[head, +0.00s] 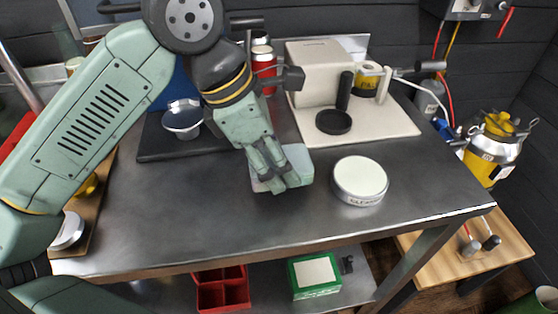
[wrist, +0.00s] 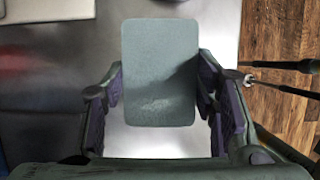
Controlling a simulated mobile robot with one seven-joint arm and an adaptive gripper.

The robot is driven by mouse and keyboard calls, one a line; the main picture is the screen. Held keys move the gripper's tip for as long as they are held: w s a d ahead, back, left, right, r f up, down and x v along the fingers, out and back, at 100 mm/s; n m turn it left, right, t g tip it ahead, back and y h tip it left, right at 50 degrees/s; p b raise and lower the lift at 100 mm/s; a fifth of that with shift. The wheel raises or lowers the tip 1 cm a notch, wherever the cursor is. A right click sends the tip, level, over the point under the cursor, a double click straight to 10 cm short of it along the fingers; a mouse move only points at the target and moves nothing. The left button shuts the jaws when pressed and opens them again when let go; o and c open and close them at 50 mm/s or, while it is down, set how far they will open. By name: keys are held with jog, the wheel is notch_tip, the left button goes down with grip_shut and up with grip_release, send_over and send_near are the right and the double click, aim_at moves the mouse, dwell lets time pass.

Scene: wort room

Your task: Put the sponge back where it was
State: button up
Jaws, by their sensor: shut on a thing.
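The sponge (wrist: 160,70) is a pale grey-green rounded block. In the head view the sponge (head: 297,158) shows at my gripper, over the middle of the dark metal table (head: 190,215). My gripper (head: 279,183) points down, and its fingers partly cover the sponge. In the wrist view my gripper (wrist: 160,115) has one finger on each side of the sponge's near part, shut on it. I cannot tell whether the sponge touches the table top.
A round white-topped tin (head: 360,181) stands just right of the sponge. A beige machine (head: 318,75) on a pale board (head: 395,122) stands behind. A metal bowl (head: 182,118) is at the back left. The table's front left area is clear.

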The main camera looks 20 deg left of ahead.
jog(key=f, duration=0.1)
jog(key=w+f+p, duration=0.1)
jog(key=shift+w+f, duration=0.1)
jog(key=shift+f, duration=0.75)
jog(key=shift+f, duration=0.2)
jog(key=o, duration=1)
jog(key=shift+r, duration=0.1)
jog(key=shift+r+p, duration=0.2)
jog(key=shift+p, duration=0.1)
jog(key=b+v, duration=0.1)
jog(key=v, duration=1.1)
jog(key=shift+b, duration=0.35)
